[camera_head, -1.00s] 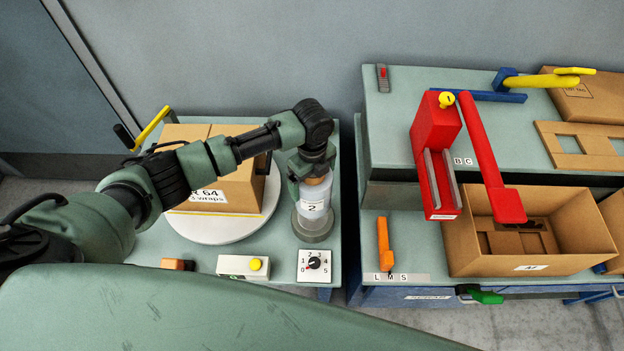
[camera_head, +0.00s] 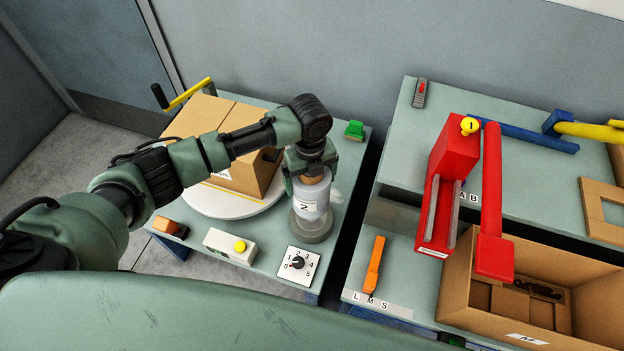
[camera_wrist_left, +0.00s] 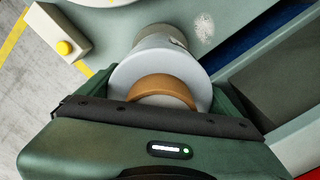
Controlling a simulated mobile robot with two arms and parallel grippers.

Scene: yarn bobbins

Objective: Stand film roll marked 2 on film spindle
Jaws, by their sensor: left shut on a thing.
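The film roll marked 2 (camera_head: 312,192) is whitish with a brown core and a "2" label facing the front. It is upright, directly above the round grey base of the film spindle (camera_head: 313,234). Whether it rests on that base or hangs just above it I cannot tell; the spindle's post is hidden. My left gripper (camera_head: 311,172) points down and is shut on the roll's top. In the left wrist view the roll (camera_wrist_left: 128,75) and its brown core (camera_wrist_left: 165,88) sit between my green fingers. My right gripper is not in view.
A carton (camera_head: 243,183) stands on the white turntable (camera_head: 197,203) left of the spindle. A yellow-button box (camera_head: 231,246) and a dial plate (camera_head: 298,265) lie in front. A red sealer (camera_head: 452,165) and open box (camera_head: 590,330) are on the right bench, across a gap.

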